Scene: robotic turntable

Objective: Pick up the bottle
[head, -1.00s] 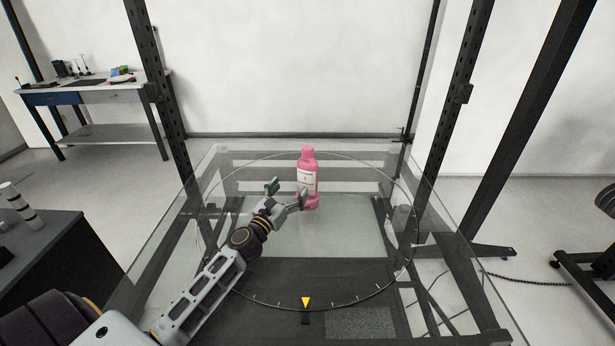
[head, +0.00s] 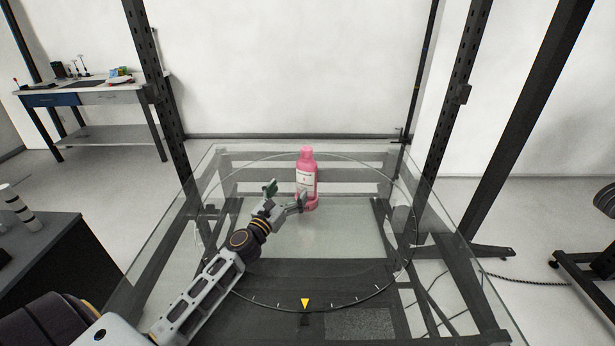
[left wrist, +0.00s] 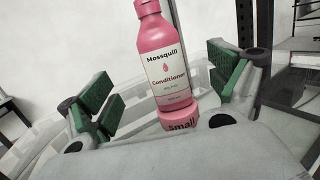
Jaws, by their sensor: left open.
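A pink bottle (head: 306,172) with a white label stands upright on the glass turntable (head: 345,240), toward its far side. In the left wrist view the bottle (left wrist: 165,65) shows a label reading "Mossquill Conditioner", and a pink base marked "Small" is under it. My left gripper (head: 286,192) is open, just in front of the bottle and slightly to its left. In the left wrist view the green-padded fingers of the left gripper (left wrist: 166,88) are spread, with the bottle between them in the picture. I cannot tell whether they touch it. My right gripper is not in view.
Dark upright posts (head: 160,95) frame the glass table on both sides. A workbench (head: 95,93) is at the back left. The glass around the bottle is clear.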

